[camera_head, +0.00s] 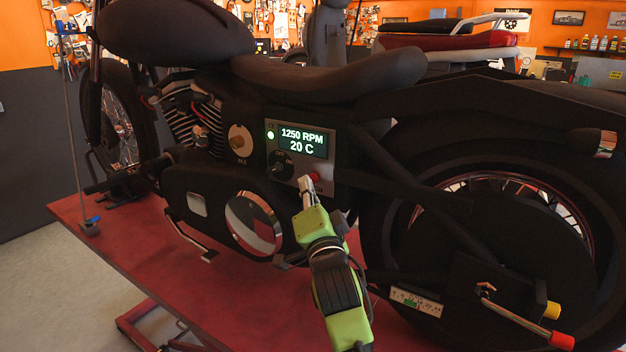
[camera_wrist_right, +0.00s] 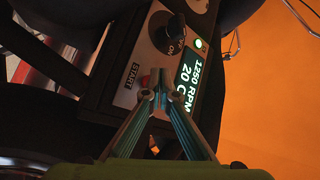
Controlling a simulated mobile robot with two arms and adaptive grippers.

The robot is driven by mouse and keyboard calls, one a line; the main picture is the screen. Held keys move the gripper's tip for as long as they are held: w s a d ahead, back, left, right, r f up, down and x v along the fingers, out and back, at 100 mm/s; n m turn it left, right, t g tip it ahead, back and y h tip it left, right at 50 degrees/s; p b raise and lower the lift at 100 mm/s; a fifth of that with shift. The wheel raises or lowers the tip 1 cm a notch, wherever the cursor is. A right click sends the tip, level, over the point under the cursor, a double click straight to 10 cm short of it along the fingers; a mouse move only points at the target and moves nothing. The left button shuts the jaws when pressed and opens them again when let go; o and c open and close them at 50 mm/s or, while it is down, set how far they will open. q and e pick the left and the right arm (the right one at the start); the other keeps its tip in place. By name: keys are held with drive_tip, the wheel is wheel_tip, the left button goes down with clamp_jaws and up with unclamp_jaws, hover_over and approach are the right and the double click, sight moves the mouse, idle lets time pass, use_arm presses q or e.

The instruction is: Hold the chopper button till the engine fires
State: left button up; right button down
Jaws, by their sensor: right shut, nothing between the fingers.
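The black chopper (camera_head: 330,80) stands on a red lift. Its grey control panel (camera_head: 325,162) has a display (camera_head: 302,142) reading "1250 RPM" and "20 C", with a green light lit beside it. A black OFF/ON knob (camera_head: 281,168) is below; in the wrist view the knob (camera_wrist_right: 172,33) points toward ON. The red start button (camera_head: 314,177) also shows beside the "START" label in the wrist view (camera_wrist_right: 146,81). My right gripper (camera_head: 306,181) is shut and empty, its fingertips at the button; I cannot tell whether they touch it. My left gripper is not in view.
The red lift platform (camera_head: 130,262) extends under the motorcycle. The rear wheel (camera_head: 500,190) and exhaust side lie right of my right arm. Another red-and-white motorcycle (camera_head: 440,42) stands behind. Grey floor (camera_head: 50,290) is free at the lower left.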

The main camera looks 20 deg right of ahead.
drive_tip(key=shift+s+a, duration=0.15)
drive_tip(key=shift+a, duration=0.05)
